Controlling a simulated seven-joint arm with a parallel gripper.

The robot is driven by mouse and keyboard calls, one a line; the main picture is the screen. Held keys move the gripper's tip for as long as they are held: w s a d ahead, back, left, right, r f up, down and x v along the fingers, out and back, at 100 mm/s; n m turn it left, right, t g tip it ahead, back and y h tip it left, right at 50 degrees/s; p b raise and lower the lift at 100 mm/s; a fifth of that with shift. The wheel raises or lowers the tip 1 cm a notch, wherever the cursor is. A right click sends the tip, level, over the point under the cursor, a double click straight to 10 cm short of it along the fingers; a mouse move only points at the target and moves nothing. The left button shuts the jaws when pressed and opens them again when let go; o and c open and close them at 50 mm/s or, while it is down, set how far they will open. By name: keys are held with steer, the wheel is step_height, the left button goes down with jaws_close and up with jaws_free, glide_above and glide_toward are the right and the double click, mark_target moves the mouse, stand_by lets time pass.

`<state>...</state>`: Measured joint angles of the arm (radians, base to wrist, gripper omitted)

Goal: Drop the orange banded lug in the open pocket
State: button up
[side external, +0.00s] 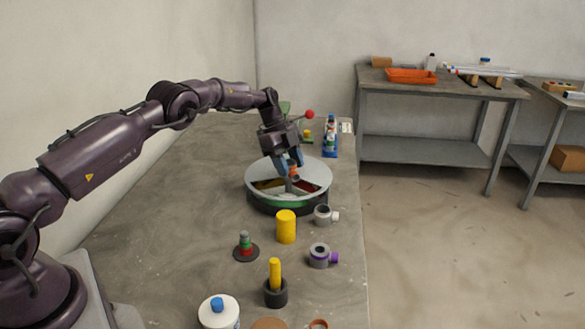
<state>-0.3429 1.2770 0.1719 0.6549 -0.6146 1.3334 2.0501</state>
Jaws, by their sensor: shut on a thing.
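My gripper (289,164), with blue fingers, points down over the round grey-rimmed jig (321,181). It is shut on the orange banded lug (293,173), of which only a small orange part shows between and below the fingers. The jig has several wedge-shaped pockets with dark red, yellowish and pale floors, and a green and dark side. A grey upright piece shows at its middle, just under the lug. I cannot tell whether the lug touches the jig. The fingers and the rim hide part of the pockets, so I cannot tell which one is open.
A yellow cylinder (286,227), grey pipe fittings (319,256), a stacked peg (245,246) and a yellow rod in a dark cup (275,284) stand in front of the jig. A blue-based bottle-like item (330,137) stands behind. The table's left side is clear.

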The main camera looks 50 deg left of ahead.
mark_target(292, 168)
steer(key=shift+m+g, duration=0.3)
steer(key=shift+m, duration=0.5)
steer(key=shift+s+a+f, duration=0.1)
steer(key=shift+a+f, duration=0.1)
steer(key=shift+f, duration=0.6)
steer(key=shift+a+f, duration=0.2)
steer(key=shift+f, duration=0.55)
steer(key=shift+s+a+f, duration=0.1)
steer(key=shift+a+f, duration=0.1)
steer(key=shift+f, duration=0.6)
steer(key=shift+a, duration=0.15)
steer(key=o, duration=1.3)
steer(key=shift+a+f, duration=0.1)
steer(key=shift+d+r, duration=0.2)
steer(key=shift+r, duration=4.4)
